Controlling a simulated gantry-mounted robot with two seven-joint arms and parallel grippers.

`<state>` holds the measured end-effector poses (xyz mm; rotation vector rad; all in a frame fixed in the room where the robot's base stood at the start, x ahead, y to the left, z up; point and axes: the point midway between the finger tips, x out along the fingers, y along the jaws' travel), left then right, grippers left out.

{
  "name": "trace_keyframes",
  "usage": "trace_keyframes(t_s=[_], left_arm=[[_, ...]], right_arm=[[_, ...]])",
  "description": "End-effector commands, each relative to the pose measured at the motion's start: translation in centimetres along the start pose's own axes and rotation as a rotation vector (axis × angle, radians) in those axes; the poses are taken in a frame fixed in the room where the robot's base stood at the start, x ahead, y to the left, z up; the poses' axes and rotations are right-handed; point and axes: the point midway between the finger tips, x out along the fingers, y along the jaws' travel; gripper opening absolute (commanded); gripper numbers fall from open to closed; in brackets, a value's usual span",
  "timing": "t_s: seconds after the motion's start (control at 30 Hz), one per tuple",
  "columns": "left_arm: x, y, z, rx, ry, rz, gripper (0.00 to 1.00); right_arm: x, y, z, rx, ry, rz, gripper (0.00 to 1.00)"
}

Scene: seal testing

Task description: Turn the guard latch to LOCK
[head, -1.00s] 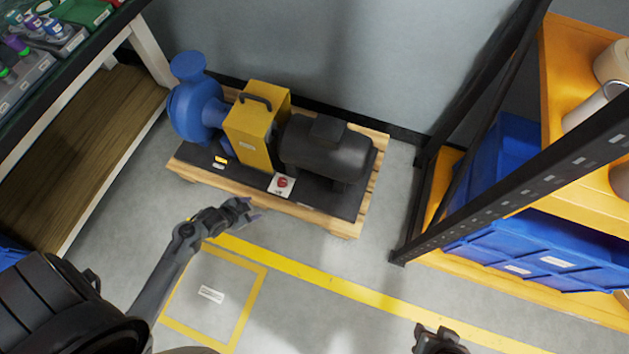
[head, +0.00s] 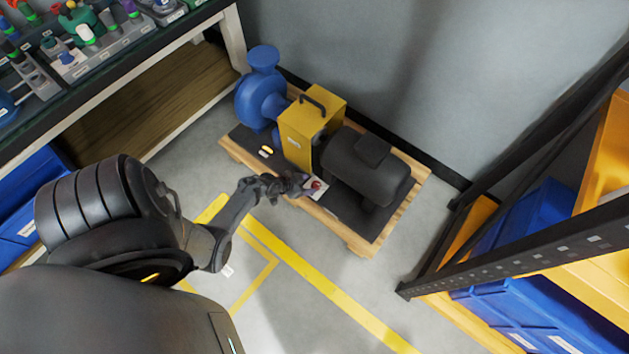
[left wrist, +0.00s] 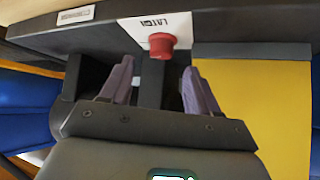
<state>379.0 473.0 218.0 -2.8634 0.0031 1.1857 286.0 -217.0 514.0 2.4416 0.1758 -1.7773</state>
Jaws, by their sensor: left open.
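The guard latch is a red knob (head: 317,184) on a white plate (head: 316,193), set on the dark base of the pump skid beside the yellow guard (head: 299,136). My left gripper (head: 301,186) is right at the knob and partly covers the plate. In the left wrist view the red knob (left wrist: 161,46) stands just beyond and between the two spread fingers (left wrist: 158,84), with a gap on each side. The white plate (left wrist: 158,24) carries lettering, partly hidden by the knob. The yellow guard (left wrist: 265,100) fills the right side there. My right gripper is out of view.
The skid carries a blue pump (head: 259,100) and a dark motor (head: 365,165) on a wooden pallet (head: 376,238). A workbench with racks stands at left, and shelving with blue bins (head: 530,305) at right. Floor in front of the pallet is clear.

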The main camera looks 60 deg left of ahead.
Motion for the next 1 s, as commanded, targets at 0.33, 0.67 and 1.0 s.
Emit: trace_keyframes(t_s=[0.33, 0.67, 1.0], left_arm=[[4.5, -0.1, 0.2, 0.000, 0.000, -0.001, 0.61], [5.1, -0.1, 0.0, 0.001, -0.001, -0.001, 0.61], [5.1, -0.1, 0.0, 0.001, -0.001, -0.001, 0.30]], right_arm=[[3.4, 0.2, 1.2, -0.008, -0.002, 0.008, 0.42], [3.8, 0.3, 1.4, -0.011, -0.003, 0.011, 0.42], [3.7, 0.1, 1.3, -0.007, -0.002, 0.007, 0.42]])
